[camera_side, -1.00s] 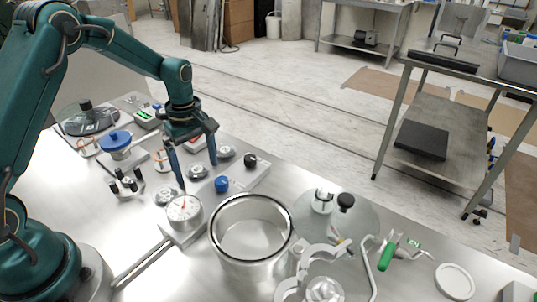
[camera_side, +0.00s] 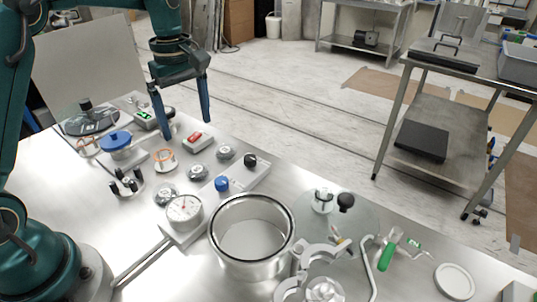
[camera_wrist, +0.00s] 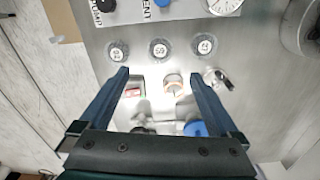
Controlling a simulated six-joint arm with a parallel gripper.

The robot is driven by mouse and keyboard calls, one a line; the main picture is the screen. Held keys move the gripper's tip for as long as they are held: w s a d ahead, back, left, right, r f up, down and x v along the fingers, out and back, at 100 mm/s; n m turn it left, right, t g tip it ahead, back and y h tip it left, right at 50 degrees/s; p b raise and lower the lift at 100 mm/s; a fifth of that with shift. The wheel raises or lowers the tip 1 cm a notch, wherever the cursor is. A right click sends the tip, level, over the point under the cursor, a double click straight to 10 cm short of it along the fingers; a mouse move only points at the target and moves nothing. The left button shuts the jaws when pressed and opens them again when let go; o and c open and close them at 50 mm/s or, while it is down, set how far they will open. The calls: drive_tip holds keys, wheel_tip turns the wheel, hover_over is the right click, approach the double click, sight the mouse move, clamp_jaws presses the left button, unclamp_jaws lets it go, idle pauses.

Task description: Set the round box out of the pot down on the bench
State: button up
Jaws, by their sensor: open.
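The steel pot (camera_side: 216,247) stands open on the bench at the lower middle of the side view. Its inside looks pale, and I cannot tell a round box apart from its floor. A flat white round piece (camera_side: 455,281) lies on the bench at the lower right. My gripper (camera_side: 187,129) is open and empty, raised above the bench at the back left, well away from the pot. In the wrist view its fingers (camera_wrist: 160,76) are spread wide, with nothing held between them. The pot is not clearly seen there.
Near my gripper lie the red-marked box (camera_side: 195,140), an orange ring piece (camera_side: 164,160), a blue-lidded jar (camera_side: 117,143) and several small labelled discs (camera_wrist: 160,48). A dial gauge (camera_side: 183,209) stands left of the pot. Clamps and a green-handled tool (camera_side: 386,257) lie to its right.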

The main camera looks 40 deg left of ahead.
drive_tip(key=s+d+r+m+t, duration=0.3)
drive_tip(key=s+d+r+m, duration=0.25)
drive_tip(key=s+m, duration=0.25)
drive_tip(key=s+d+f+m+t, duration=0.2)
drive_tip(key=s+d+m, duration=0.1)
drive_tip(key=s+m, duration=0.5)
drive_tip(key=shift+s+t, duration=0.3)
drive_tip(key=shift+s, duration=0.05)
